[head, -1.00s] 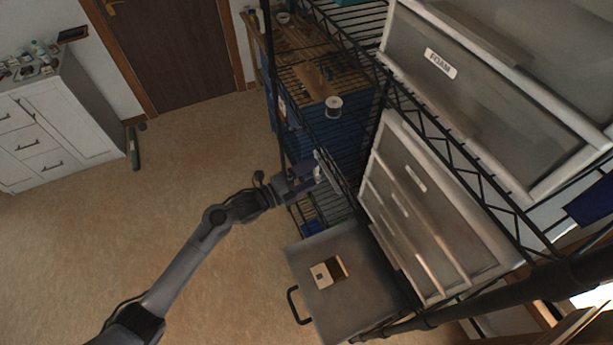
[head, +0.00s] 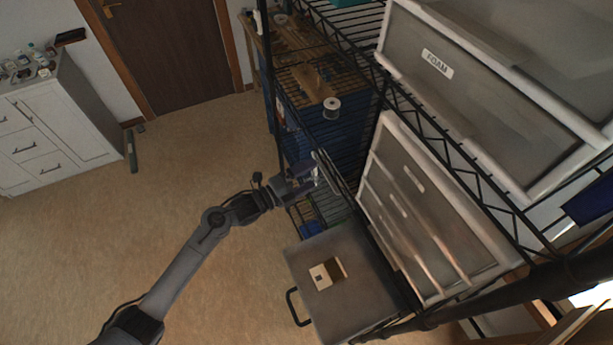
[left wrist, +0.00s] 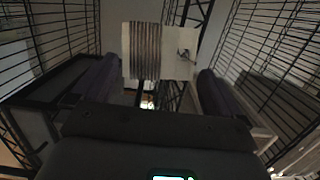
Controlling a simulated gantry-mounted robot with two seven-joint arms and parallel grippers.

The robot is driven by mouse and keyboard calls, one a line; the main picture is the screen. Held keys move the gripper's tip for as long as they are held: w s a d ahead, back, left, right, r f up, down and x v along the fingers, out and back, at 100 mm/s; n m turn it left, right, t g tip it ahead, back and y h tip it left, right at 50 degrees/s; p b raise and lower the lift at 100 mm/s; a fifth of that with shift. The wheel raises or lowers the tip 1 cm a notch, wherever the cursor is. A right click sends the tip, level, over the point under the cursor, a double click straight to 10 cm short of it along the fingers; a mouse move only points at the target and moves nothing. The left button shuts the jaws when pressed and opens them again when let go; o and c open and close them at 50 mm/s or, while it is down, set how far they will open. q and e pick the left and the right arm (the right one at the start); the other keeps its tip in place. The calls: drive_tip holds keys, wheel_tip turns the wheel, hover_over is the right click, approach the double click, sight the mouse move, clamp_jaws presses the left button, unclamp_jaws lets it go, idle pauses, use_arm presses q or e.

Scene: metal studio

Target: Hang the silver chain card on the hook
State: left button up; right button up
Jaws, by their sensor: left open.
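A pale card with several vertical silver-brown chain strands (left wrist: 146,52) shows upright in the left wrist view. A small dark metal piece is on its right half; I cannot tell whether it is the hook or part of the card. My left gripper (head: 318,173) is open at the wire rack, with its two purple-grey fingers (left wrist: 158,88) on either side of the card's lower part. The fingers appear apart from the card. In the head view, only a pale sliver of the card shows at the fingertips. My right gripper is out of view.
A black wire rack (head: 447,165) holds drawer units, one labelled FOAM (head: 437,62). Below the left gripper, a grey tray or case (head: 365,300) with a black handle carries a small cream-and-brown box (head: 327,273). A spool (head: 332,104) stands behind.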

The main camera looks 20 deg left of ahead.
use_arm(q)
drive_tip(key=b+v, duration=0.3)
drive_tip(key=v, duration=0.8)
drive_tip(key=s+d+f+n+g+y, duration=0.1)
drive_tip(key=s+f+n+g+y, duration=0.3)
drive_tip(key=s+n, duration=0.45)
drive_tip(key=s+d+f+n+g+y, duration=0.1)
drive_tip(key=s+f+n+g+y, duration=0.25)
drive_tip(key=s+n+y, duration=0.5)
drive_tip(key=s+n+g+h, duration=0.2)
drive_tip(key=s+n+g, duration=0.1)
drive_tip(key=s+n, duration=0.35)
drive_tip(key=w+p+v, duration=0.1)
drive_tip(key=p+v, duration=0.8)
drive_tip(key=shift+w+r+p, duration=0.35)
drive_tip(key=shift+r, duration=0.1)
drive_tip(key=shift+d, duration=0.1)
